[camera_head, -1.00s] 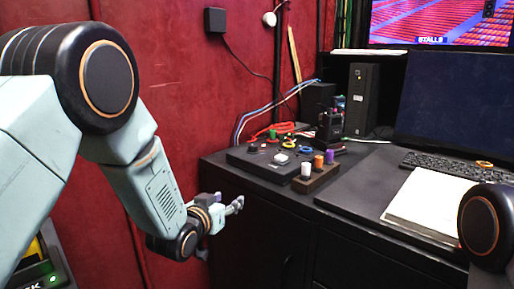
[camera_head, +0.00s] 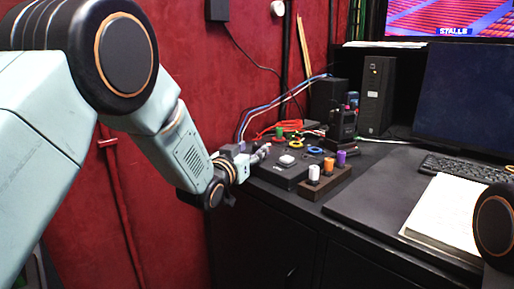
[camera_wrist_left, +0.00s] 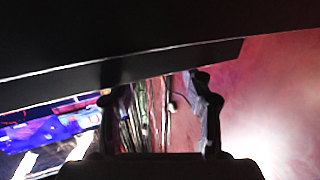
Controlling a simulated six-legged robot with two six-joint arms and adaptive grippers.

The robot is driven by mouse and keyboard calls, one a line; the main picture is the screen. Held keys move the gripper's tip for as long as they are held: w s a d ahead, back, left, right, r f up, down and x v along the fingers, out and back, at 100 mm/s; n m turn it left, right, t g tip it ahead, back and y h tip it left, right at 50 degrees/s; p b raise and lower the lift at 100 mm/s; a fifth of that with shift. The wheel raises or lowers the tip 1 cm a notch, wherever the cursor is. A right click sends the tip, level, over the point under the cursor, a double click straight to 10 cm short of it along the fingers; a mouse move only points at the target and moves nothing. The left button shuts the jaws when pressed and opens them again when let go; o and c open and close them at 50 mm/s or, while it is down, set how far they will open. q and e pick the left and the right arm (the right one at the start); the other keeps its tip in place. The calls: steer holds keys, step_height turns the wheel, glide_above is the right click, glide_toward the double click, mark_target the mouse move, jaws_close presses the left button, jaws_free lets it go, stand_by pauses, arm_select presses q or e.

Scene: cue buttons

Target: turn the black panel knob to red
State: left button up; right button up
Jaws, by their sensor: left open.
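The black panel (camera_head: 272,174) lies on the near left part of the desk, with a pale square button (camera_head: 286,160) on it. The panel's left end, where a small dark knob showed before, is now behind my left gripper, so I cannot make out the knob or its pointer. My left gripper (camera_head: 262,154) is at the panel's left edge; I cannot tell whether it touches. In the left wrist view its two fingers (camera_wrist_left: 158,112) stand apart with nothing held between them. My right gripper is out of view.
A dark block with white (camera_head: 314,173), orange (camera_head: 328,164) and purple (camera_head: 341,158) pegs stands right of the panel. Behind are red cables (camera_head: 291,126) and a black device (camera_head: 342,123). The red wall (camera_head: 190,80) is at left.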

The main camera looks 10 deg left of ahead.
mark_target(256, 145)
arm_select(q)
steer(key=shift+w+d+f, duration=0.1)
steer(key=shift+w+d, duration=0.1)
steer(key=shift+w, duration=0.5)
steer(key=shift+w+d+r+b, duration=0.1)
steer(key=shift+w+r+b, duration=0.05)
steer(key=shift+w, duration=0.25)
steer(key=shift+w+d+r+b, duration=0.1)
steer(key=shift+w+b, duration=0.05)
steer(key=shift+w, duration=0.2)
steer(key=shift+w+f, duration=0.15)
steer(key=shift+w, duration=0.3)
steer(key=shift+s, duration=0.2)
steer(key=shift+c, duration=1.1)
steer(key=shift+w, duration=0.15)
jaws_close()
